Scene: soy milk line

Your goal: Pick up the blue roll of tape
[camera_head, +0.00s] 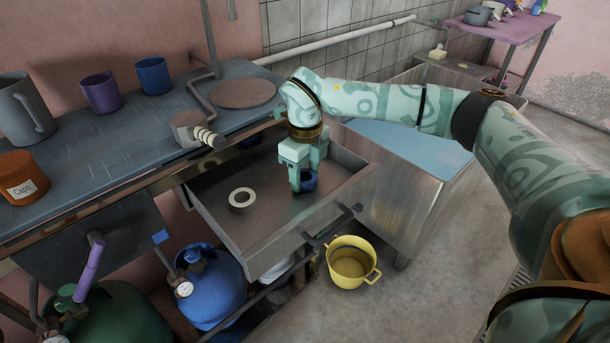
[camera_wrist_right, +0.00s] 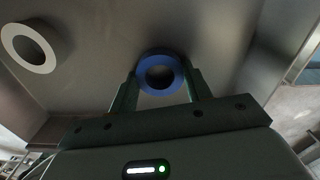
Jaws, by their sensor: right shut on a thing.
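The blue roll of tape (camera_head: 309,181) is in the open metal drawer, toward its right side. My right gripper (camera_head: 306,184) reaches down into the drawer and is shut on the roll. In the right wrist view the blue roll (camera_wrist_right: 161,73) sits between the two fingertips (camera_wrist_right: 162,88), with its hole facing the camera. I cannot tell whether the roll still touches the drawer floor. In the head view the fingers hide part of the roll. My left gripper is not in view.
A white roll of tape (camera_head: 242,199) lies in the drawer (camera_head: 265,226) to the left. The drawer walls surround my gripper. A yellow pot (camera_head: 351,268) and blue gas cylinder (camera_head: 212,290) stand below.

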